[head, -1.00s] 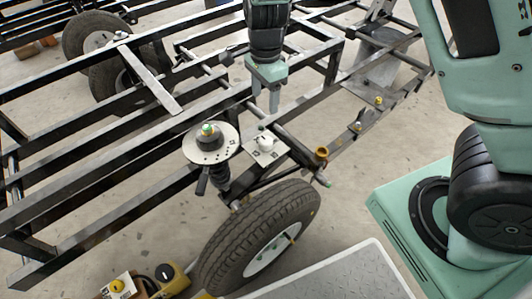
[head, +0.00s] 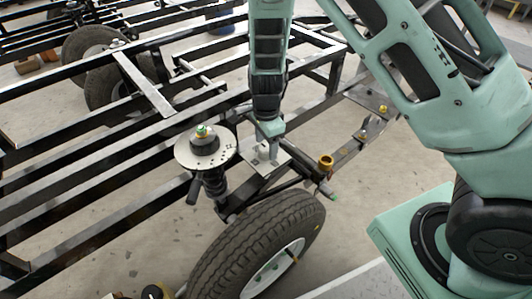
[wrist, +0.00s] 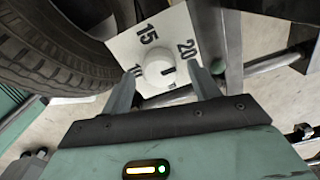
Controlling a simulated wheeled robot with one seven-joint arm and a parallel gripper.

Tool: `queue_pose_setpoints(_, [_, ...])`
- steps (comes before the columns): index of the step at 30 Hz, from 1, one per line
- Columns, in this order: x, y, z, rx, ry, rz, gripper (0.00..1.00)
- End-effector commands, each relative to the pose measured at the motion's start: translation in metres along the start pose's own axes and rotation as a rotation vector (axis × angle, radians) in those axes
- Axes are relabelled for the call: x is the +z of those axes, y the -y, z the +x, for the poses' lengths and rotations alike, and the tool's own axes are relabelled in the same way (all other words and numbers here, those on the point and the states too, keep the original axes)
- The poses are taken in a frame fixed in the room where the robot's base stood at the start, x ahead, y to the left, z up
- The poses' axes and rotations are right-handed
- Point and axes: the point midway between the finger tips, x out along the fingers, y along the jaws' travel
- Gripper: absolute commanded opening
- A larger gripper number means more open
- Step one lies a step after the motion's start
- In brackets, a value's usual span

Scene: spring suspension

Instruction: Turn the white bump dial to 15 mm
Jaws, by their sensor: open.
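The white bump dial (wrist: 157,72) is a round knob on a white square plate (wrist: 124,47) marked 10, 15 and 20. A short dark mark shows on the knob's right side, on the side toward the 20; its exact reading is hard to tell. My gripper (wrist: 162,82) is open, with one finger on each side of the knob; I cannot tell whether either finger touches it. In the head view my gripper (head: 271,146) points down at the plate (head: 259,172) and hides much of the dial.
A spring strut with a round metal disc (head: 222,156) stands just left of the dial plate. A tyre (head: 255,245) is below it. A brass-coloured cup (head: 326,162) sits to the right. Black frame rails (head: 100,165) run on the left.

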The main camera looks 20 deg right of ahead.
Motion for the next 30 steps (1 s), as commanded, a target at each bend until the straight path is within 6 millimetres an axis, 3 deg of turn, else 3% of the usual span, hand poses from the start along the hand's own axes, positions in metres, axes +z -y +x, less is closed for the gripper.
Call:
queue_pose_setpoints(1, [0.000, 0.000, 0.009, 0.000, 0.000, 0.000, 0.61])
queue_pose_setpoints(6, [0.000, 0.001, 0.019, -0.002, 0.000, 0.000, 0.61])
queue_pose_setpoints(15, [0.000, 0.000, 0.020, -0.001, 0.000, -0.001, 0.61])
queue_pose_setpoints(20, [0.000, 0.000, 0.020, -0.001, 0.000, 0.000, 0.19])
queue_pose_setpoints(21, [0.000, 0.000, 0.020, -0.001, 0.000, 0.000, 0.16])
queue_pose_setpoints(30, [0.000, 0.000, 0.019, 0.000, 0.001, -0.026, 0.16])
